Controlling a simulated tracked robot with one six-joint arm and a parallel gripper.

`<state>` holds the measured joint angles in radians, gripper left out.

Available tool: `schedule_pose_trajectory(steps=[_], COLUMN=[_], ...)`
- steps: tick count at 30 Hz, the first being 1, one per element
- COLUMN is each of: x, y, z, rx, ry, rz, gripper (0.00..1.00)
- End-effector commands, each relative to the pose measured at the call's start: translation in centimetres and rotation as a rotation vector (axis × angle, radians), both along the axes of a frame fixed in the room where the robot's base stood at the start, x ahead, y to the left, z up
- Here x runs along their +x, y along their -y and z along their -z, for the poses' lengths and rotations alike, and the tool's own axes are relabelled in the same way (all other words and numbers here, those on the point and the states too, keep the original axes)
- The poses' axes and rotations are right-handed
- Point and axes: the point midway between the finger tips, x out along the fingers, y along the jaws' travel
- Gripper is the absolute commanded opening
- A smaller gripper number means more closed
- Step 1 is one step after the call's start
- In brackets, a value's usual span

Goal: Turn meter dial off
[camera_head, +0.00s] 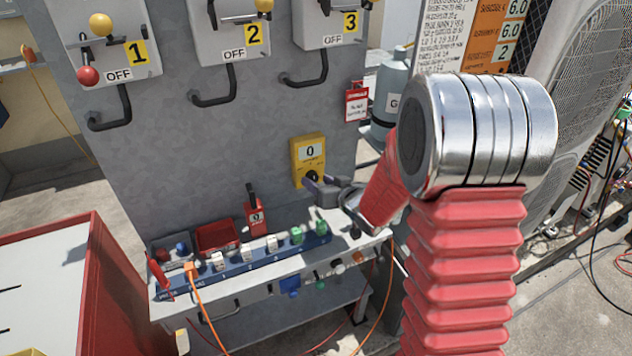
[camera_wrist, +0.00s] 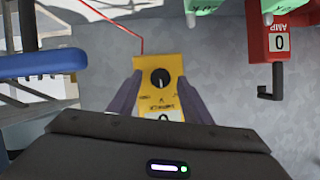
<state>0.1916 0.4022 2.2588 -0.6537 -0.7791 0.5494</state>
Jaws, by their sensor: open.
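The yellow meter (camera_head: 307,160) is fixed to the grey panel above the bench, with a display reading 0 and a black dial (camera_head: 312,178) low on its face. In the wrist view the meter (camera_wrist: 172,72) appears upside down, and its dial (camera_wrist: 160,79) shows a white pointer mark. My gripper (camera_head: 318,184) is at the meter's lower part in the head view. In the wrist view my gripper (camera_wrist: 159,84) is open, with one dark finger on each side of the dial. Whether the fingers touch the dial cannot be told. The dial's labels are too small to read.
A red clamp meter (camera_head: 255,213) reading 0 stands left of the meter. A blue rail (camera_head: 250,262) with several coloured connectors runs along the bench front. A red tray (camera_head: 218,236) sits behind it. Three numbered switch boxes (camera_head: 108,45) marked OFF hang above.

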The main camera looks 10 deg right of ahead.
Motion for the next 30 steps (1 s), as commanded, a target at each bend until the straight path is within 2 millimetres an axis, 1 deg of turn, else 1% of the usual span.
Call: schedule_pose_trajectory(steps=[3, 6, 14, 17, 30], x=[0.8, 1.11, 1.16, 1.16, 1.15], y=[-0.31, -0.42, -0.43, -0.43, -0.44], z=[0.38, 0.5, 0.53, 0.53, 0.52], rx=[0.001, 0.0, 0.0, 0.0, 0.0], ry=[-0.001, -0.001, -0.001, 0.0, 0.0], rz=[-0.001, -0.001, -0.001, -0.001, -0.001], gripper=[0.45, 0.45, 0.45, 0.39, 0.08])
